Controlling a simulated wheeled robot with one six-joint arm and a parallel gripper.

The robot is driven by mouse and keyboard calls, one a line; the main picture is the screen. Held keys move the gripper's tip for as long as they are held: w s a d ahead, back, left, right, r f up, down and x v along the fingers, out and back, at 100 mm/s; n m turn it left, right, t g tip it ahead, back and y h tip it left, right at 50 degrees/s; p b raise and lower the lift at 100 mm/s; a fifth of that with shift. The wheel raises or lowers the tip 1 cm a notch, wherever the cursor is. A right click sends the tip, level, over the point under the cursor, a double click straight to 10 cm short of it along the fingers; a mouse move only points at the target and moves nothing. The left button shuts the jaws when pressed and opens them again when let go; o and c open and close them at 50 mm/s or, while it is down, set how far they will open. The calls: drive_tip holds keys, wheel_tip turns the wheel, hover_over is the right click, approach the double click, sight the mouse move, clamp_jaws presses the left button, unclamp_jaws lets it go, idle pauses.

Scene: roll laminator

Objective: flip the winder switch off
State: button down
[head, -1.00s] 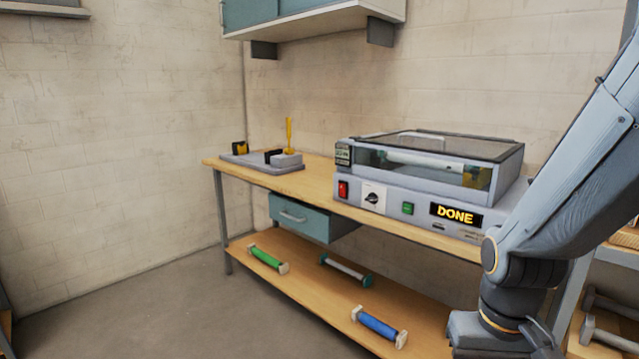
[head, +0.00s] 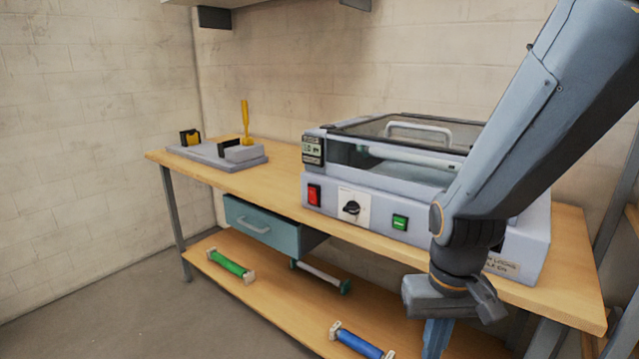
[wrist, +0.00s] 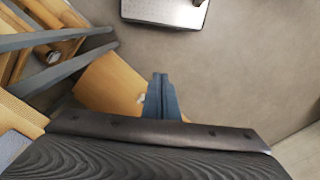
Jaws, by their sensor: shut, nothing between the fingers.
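The roll laminator (head: 430,232) stands on the bench with a clear-fronted lid and a top handle. Its front panel carries a red rocker switch (head: 314,195), a black rotary knob on a white plate (head: 351,208) and a lit green button (head: 400,222). I cannot read which of these is the winder switch. My gripper (head: 436,340) points down in front of the bench, to the right of and below these controls, touching none of them. In the wrist view its fingers (wrist: 160,92) are together and empty.
The wooden bench (head: 190,172) holds a grey fixture (head: 215,155) with a yellow-handled tool at its left end. A blue drawer (head: 262,226) sticks out below. The lower shelf carries a green roll (head: 230,264), a grey roll (head: 320,275) and a blue roll (head: 358,343). Floor at left is clear.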

sight(309, 190)
drive_tip(key=shift+w, duration=0.15)
drive_tip(key=w+a+r+n+t+b, duration=0.1)
drive_tip(key=w+a+r+n, duration=0.15)
drive_tip(key=w, duration=0.45)
drive_tip(key=w+a+r+n+t+b, duration=0.1)
drive_tip(key=w+a+r+t, duration=0.15)
drive_tip(key=w, duration=0.45)
drive_tip(key=w+a+r+n, duration=0.1)
drive_tip(key=w+a, duration=0.3)
drive_tip(key=w, duration=0.3)
drive_tip(key=w+a+r+n+t+b, duration=0.1)
drive_tip(key=w+a+r+n+t, duration=0.3)
drive_tip(key=w+a+r, duration=0.7)
drive_tip(key=w+a, duration=0.3)
drive_tip(key=a, duration=0.1)
drive_tip(key=shift+b, duration=0.4)
drive_tip(key=shift+w+f+n, duration=0.15)
drive_tip(key=shift+f+n, duration=0.05)
drive_tip(key=shift+n, duration=0.05)
drive_tip(key=shift+w+d+f+p, duration=0.45)
drive_tip(key=shift+w+f, duration=0.7)
drive_tip(key=shift+w, duration=0.4)
drive_tip(key=shift+w+d+f+p, duration=0.3)
drive_tip(key=shift+w+f+p, duration=0.15)
drive_tip(key=shift+w+f, duration=0.9)
drive_tip(key=shift+w+d+f+p, duration=0.45)
drive_tip(key=shift+w+f, duration=0.5)
drive_tip(key=shift+w, duration=0.8)
